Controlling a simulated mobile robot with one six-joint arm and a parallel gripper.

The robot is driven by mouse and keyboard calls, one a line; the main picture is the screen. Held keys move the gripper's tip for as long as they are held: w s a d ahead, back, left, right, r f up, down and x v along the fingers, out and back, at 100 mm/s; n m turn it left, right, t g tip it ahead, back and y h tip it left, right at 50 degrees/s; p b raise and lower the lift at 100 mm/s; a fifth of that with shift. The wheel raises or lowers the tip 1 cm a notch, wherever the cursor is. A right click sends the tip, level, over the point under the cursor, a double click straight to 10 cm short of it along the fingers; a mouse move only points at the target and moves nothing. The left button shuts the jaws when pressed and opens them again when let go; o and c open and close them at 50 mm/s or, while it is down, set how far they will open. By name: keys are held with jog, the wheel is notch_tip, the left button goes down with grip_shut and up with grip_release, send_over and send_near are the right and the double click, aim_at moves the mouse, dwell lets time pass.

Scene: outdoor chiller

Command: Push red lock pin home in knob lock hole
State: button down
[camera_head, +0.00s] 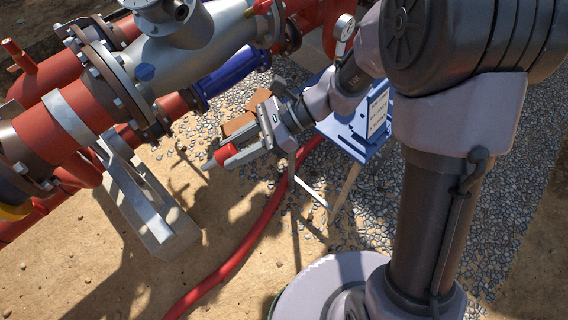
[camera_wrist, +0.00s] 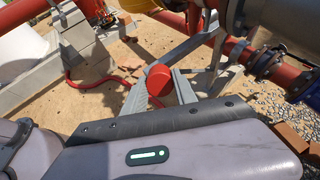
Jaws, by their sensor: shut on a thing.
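My gripper (camera_head: 236,157) is shut on the red lock pin (camera_head: 225,154), whose round red head sits between the fingers. A pale tip of the pin sticks out to the lower left in the head view. The pin is held in the air, apart from the pipes. I cannot make out the knob or its lock hole in either view.
Red and grey flanged pipes (camera_head: 95,75) fill the upper left, above a concrete support (camera_head: 150,215). A blue stand (camera_head: 355,135) is behind my gripper. A red hose (camera_head: 235,255) lies on the sandy ground. Brown bricks (camera_head: 240,124) lie near the gravel.

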jog(key=w+r+m+t+y+p, duration=0.2)
jog(key=w+r+m+t+y, duration=0.3)
jog(key=w+r+m+t, duration=0.5)
jog(key=w+r+t, duration=0.3)
jog(key=t, duration=0.2)
jog(key=shift+w+d+r+m+t, duration=0.2)
jog(key=shift+r+m+t, duration=0.1)
jog(key=shift+m+t, duration=0.1)
jog(key=shift+p+x, duration=1.6)
jog(key=shift+x, duration=1.2)
jog(key=shift+a+f, duration=0.1)
jog(key=shift+p+x, duration=0.85)
jog(key=shift+x, duration=0.55)
